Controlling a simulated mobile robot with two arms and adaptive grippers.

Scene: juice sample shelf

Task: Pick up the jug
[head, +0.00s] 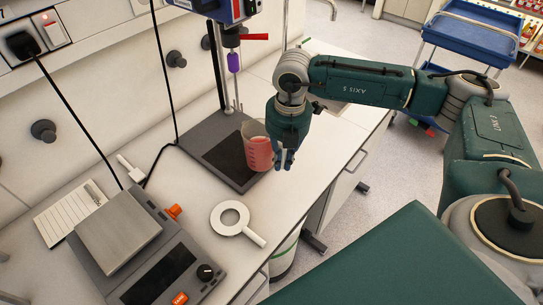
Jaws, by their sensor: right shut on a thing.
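The jug (258,153) is a clear beaker-like vessel with red liquid in it. It is at the front right edge of the dark base plate of a stand; I cannot tell whether it rests there or is slightly raised. My right gripper (286,158) comes in from the right and points down at the jug's right side. It is shut on the jug, probably at its handle, which the gripper hides. My left gripper is not in view.
A stirrer stand (190,150) rises behind the jug, its shaft (237,85) close by. A blue cart (465,30) stands at the back right.

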